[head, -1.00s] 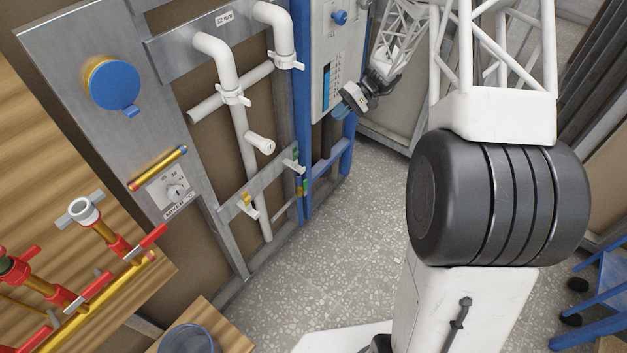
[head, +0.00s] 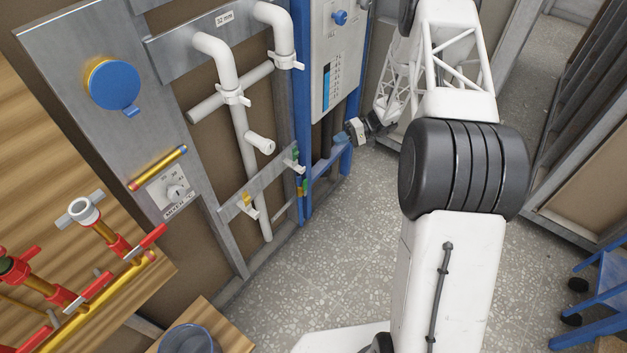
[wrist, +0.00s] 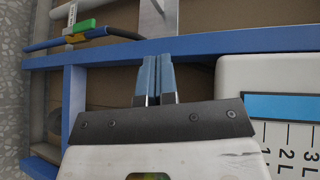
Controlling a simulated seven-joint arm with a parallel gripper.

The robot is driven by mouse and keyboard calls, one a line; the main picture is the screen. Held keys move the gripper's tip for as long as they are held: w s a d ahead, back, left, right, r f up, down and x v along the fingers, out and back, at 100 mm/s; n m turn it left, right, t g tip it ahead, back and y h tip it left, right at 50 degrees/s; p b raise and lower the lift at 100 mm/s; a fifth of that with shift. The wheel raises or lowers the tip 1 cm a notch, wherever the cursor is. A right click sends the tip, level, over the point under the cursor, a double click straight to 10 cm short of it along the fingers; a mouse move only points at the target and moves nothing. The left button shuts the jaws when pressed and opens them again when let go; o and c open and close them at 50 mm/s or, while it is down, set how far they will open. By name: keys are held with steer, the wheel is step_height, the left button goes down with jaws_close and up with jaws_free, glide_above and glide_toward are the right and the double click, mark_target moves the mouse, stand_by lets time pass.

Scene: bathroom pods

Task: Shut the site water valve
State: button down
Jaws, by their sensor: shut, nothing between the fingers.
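My gripper (head: 350,135) is beside the blue frame in the head view, low by the white gauge panel. In the wrist view its two narrow fingers (wrist: 157,78) are shut together and empty, pointing at the blue frame's bar. In the head view a green fitting (head: 296,154) sits at the bracket's end. Several red-handled valves (head: 120,246) stand on a brass manifold at lower left. I cannot tell which is the site water valve.
The blue frame (head: 303,110) stands beside the white gauge panel (head: 338,60), which has a blue knob (head: 339,17). White pipes (head: 240,120) run along the wall. A blue stool (head: 600,290) is at right. The speckled floor (head: 310,290) is clear in the middle.

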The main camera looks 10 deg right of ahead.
step_height(320, 180, down, 20)
steer(key=d+m+t+y, duration=0.1)
steer(key=d+t+y, duration=0.1)
steer(key=t+y, duration=0.1)
steer(key=shift+w+d+r, duration=0.15)
steer(key=shift+w+d, duration=0.2)
steer(key=shift+w, duration=0.05)
steer(key=shift+a, duration=0.15)
glide_toward(305, 188)
steer(key=w+a+r, duration=0.2)
steer(key=w+a, duration=0.1)
steer(key=a, duration=0.2)
steer(key=shift+s+a+f, duration=0.1)
steer(key=shift+s+a, duration=0.3)
steer(key=shift+a, duration=0.2)
